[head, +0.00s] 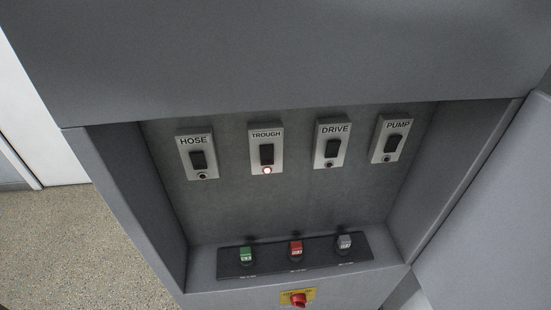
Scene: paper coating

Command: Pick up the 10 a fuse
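Three small fuses stand in a row on a black strip (275,268) at the bottom of a grey cabinet recess. The left one is a green fuse (246,255), the middle one a red fuse (296,250), and the right one a grey fuse (344,243). Each has small markings on its face and a label below on the strip. These are too small to read, so I cannot tell which is the 10 A fuse. Neither of my grippers is in view.
Above the fuses are the HOSE (198,158), TROUGH (266,152), DRIVE (332,143) and PUMP (391,140) switches. The lamp under TROUGH glows red. A red knob (298,299) on a yellow plate sits below. The recess has side walls and an overhanging top; its front is clear.

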